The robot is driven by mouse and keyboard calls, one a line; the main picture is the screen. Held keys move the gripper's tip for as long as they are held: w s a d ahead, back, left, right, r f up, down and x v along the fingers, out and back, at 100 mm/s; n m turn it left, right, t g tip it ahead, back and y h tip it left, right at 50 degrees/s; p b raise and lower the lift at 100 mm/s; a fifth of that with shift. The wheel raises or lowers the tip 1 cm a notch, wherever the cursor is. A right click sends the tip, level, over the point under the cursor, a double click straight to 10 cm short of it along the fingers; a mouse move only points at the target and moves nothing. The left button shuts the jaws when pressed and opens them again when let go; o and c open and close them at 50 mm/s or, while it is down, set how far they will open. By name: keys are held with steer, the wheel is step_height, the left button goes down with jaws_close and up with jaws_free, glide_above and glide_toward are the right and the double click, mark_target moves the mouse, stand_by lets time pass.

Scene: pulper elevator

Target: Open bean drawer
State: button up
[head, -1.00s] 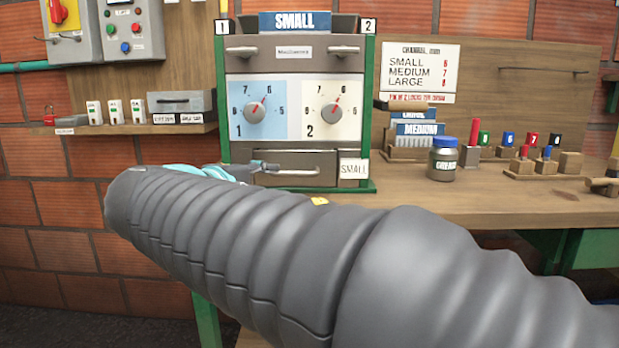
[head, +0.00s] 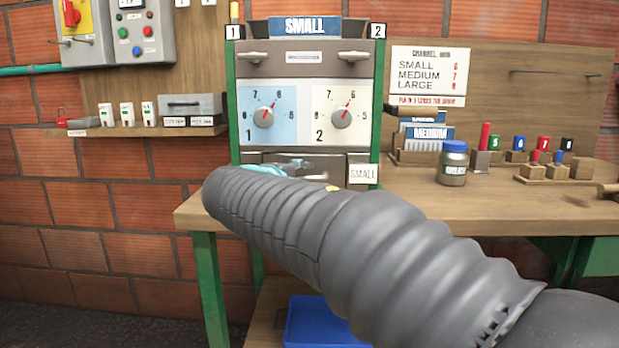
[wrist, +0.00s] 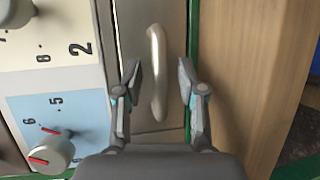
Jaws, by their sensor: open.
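In the wrist view the drawer front (wrist: 134,30) carries a pale bar handle (wrist: 157,70). My gripper (wrist: 160,82) is open, with one finger on each side of the handle's lower part in the picture. I see no contact, and the depth between fingertips and handle is hard to judge. In the head view my gripper (head: 295,165) is partly hidden.
Two dials, blue panel (head: 264,117) and cream panel (head: 341,119), sit just above the drawer. A blue-lidded jar (head: 453,163) and several small blocks stand on the bench at right. A blue bin (head: 318,320) sits below the bench.

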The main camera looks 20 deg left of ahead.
steer(key=shift+w+f, duration=0.1)
steer(key=shift+w, duration=0.25)
steer(key=shift+d, duration=0.1)
jaws_close()
steer(key=shift+s, duration=0.1)
steer(key=s+d+b, duration=0.2)
steer(key=s+b, duration=0.2)
steer(key=s, duration=0.5)
steer(key=shift+s+b, duration=0.2)
steer(key=shift+b, duration=0.1)
steer(key=shift+d, duration=0.1)
jaws_free()
